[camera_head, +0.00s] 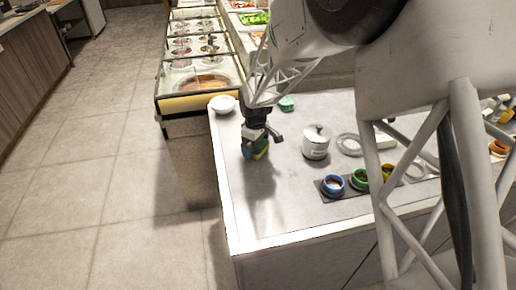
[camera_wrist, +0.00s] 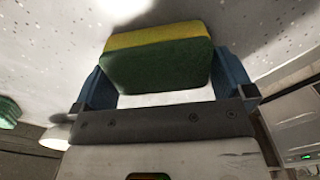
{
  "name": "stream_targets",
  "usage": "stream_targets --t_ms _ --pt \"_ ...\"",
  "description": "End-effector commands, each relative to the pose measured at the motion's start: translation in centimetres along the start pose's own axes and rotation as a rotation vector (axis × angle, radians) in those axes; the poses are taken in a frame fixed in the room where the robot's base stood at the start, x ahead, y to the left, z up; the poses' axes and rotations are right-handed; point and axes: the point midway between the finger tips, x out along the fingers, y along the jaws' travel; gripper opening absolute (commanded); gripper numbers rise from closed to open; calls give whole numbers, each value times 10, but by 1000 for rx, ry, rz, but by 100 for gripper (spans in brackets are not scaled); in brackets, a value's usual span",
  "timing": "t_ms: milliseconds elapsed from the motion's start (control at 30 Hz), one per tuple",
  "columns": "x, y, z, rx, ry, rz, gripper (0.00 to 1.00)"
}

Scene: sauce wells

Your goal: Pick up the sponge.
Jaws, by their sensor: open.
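The sponge (camera_wrist: 158,60) is yellow with a green scouring side. In the wrist view it lies between the two blue fingers of my gripper (camera_wrist: 168,85), with a gap showing at least on the right side. In the head view the sponge (camera_head: 261,154) is on the light counter near its left end, right under my gripper (camera_head: 257,143), which partly hides it. My gripper is open around the sponge. I cannot tell whether either finger touches it.
A white bowl (camera_head: 222,104) stands at the counter's back left corner, and a teal item (camera_head: 286,103) lies behind my gripper. A white lidded pot (camera_head: 316,142) stands to the right. A dark tray (camera_head: 329,192) holds colored sauce cups. The counter's front left is clear.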

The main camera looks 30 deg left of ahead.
Motion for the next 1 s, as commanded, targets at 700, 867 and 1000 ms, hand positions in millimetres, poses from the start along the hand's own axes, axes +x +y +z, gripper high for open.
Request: stream_targets --t_ms 700,867,1000 --pt "0 0 0 0 0 0 64" --pt "0 0 0 0 0 0 64" --pt "-3 0 0 0 0 0 64"
